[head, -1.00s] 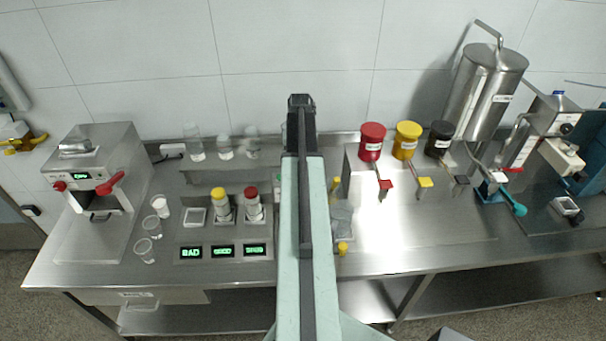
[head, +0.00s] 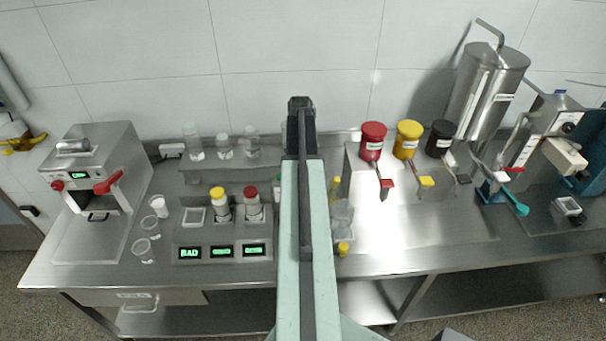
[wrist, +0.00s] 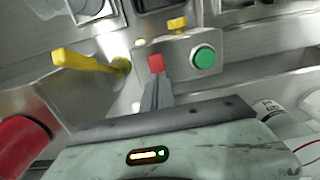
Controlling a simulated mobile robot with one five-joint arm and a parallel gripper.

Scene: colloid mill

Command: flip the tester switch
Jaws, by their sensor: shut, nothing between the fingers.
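In the wrist view my gripper (wrist: 156,92) is shut and empty. Its dark narrow tips are just below a small red square piece (wrist: 155,63), and I cannot tell whether they touch. A round green button (wrist: 203,57) is right of the red piece on a metal panel (wrist: 182,68). A yellow knob (wrist: 177,24) is above the panel. I cannot tell for sure which part is the tester switch. In the head view my arm hides the gripper and this spot.
In the head view, green displays (head: 222,252) sit left of my arm, below bottles with yellow (head: 217,192) and red (head: 251,192) caps. Red, yellow and black containers (head: 408,140) stand right. A yellow lever (wrist: 90,62) is left of the tips in the wrist view.

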